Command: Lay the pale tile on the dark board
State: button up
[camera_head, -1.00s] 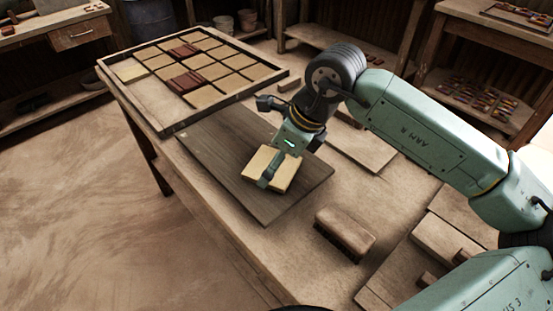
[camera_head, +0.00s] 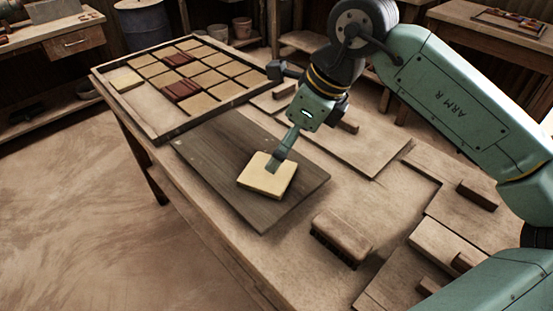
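The pale tile (camera_head: 264,180) lies on the dark board (camera_head: 225,140), toward its near end, and looks flat. The board lies on the workbench below the tile rack. My gripper (camera_head: 275,167) is over the tile's far edge, pointing down at it. One finger shows, its tip overlapping the tile in the picture. I cannot tell whether it touches the tile or is above it. The second finger is hidden or in line with the first, so the opening does not show.
A wooden rack (camera_head: 168,132) with several pale and red-brown tiles stands at the bench's far left. A brush (camera_head: 343,237) lies right of the board. Flat wooden pieces with handles (camera_head: 448,243) lie farther right. The bare bench top (camera_head: 385,190) shows between them.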

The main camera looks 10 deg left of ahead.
jog(key=v, duration=0.4)
